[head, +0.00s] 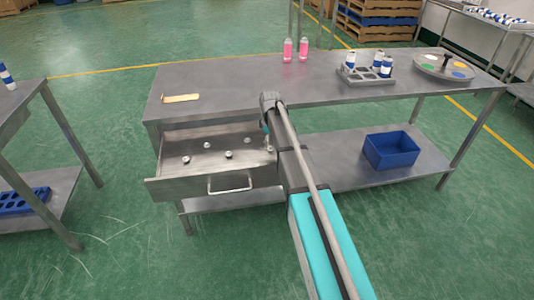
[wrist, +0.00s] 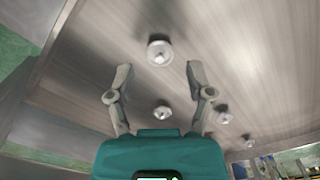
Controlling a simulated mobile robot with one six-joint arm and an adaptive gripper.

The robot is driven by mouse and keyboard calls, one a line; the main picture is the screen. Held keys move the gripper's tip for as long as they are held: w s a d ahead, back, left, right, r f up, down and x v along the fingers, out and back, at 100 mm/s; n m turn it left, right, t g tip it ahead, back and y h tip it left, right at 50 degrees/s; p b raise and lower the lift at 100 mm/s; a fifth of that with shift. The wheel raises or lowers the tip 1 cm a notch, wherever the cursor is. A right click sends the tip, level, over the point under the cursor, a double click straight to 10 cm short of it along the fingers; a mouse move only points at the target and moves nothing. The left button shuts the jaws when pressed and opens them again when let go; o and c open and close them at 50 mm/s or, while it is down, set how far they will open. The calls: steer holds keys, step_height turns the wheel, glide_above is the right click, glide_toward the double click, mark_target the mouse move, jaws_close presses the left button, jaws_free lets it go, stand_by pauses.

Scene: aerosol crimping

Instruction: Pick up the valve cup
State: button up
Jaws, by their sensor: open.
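Several small silvery valve cups lie apart in the open drawer (head: 165,187); one valve cup (head: 228,154) is near its middle and another (head: 186,159) is toward its left. My gripper (wrist: 159,78) is open and empty, its fingers spread above the drawer floor. In the wrist view, one valve cup (wrist: 160,52) lies just beyond the fingertips, and another (wrist: 163,112) shows between the fingers near the gripper body. Two more valve cups lie to the right of the fingers. In the head view my arm hides most of the gripper, at the drawer's right side.
On the table (head: 220,90) are a yellowish strip (head: 181,98), two pink bottles (head: 303,48), a rack (head: 366,78) with cans and a round disc (head: 443,67). A blue bin (head: 391,150) stands on the lower shelf.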

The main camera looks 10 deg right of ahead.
steer(key=shift+f+b, duration=1.05)
steer(key=shift+f, duration=0.25)
steer(key=c, duration=0.6)
